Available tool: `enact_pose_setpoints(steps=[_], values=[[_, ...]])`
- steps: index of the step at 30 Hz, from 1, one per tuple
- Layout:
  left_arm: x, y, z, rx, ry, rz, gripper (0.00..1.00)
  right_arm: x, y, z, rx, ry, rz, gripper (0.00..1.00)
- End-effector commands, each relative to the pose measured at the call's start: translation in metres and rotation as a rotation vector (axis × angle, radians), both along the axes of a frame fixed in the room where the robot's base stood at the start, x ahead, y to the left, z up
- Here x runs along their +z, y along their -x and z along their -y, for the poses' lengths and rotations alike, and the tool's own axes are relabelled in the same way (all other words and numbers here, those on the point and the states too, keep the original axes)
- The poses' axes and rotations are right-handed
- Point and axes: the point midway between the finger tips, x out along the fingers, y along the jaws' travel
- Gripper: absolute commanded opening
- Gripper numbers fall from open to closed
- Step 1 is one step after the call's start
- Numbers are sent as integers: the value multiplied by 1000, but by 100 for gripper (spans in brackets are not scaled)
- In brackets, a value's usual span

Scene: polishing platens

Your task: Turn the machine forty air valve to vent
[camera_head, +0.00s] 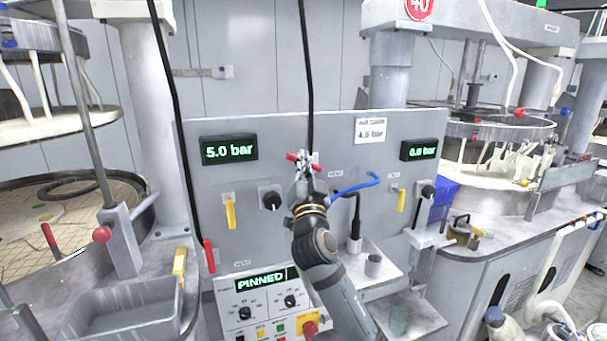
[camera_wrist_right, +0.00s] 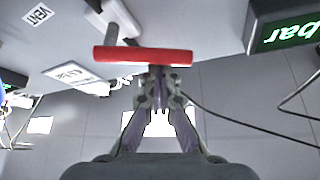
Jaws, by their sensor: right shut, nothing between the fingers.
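A red T-shaped valve handle (camera_head: 293,157) is on the upright grey panel, right of the display reading 5.0 bar (camera_head: 229,149). In the right wrist view the red bar (camera_wrist_right: 120,54) lies crosswise on a grey stem. A VENT label (camera_wrist_right: 37,15) is on the panel there, and one shows right of the handle in the head view (camera_head: 335,174). My right gripper (camera_head: 304,165) is at the handle; its fingers are shut with nothing between them. The fingertips (camera_wrist_right: 160,78) meet the bar's lower edge in the picture; I cannot tell if they touch. My left gripper is out of view.
Another red lever (camera_head: 209,257) hangs at the panel's lower left. Yellow levers (camera_head: 230,211) and black knobs (camera_head: 271,199) flank my arm. A PINNED control box (camera_head: 262,307) is below. A grey bin (camera_head: 125,312) stands left. A red 40 sign (camera_head: 419,7) is at upper right.

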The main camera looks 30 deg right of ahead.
Motion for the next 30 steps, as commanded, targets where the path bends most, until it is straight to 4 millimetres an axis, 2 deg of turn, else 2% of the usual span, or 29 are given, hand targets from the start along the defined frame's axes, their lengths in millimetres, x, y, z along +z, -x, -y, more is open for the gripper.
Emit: enact_pose_setpoints(steps=[1, 3, 12, 20, 30], values=[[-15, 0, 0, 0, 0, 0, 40, -9, 0, 0, -1, 46, -8, 0], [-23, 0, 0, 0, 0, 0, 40, -11, 0, 0, 0, 105, -23, 0], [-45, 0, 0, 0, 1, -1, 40, -18, -1, -2, -1, 310, -74, 0], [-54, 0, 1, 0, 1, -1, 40, -22, -1, -4, -1, 409, -99, 0], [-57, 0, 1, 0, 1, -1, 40, -22, -1, -4, -1, 442, -108, 0]])
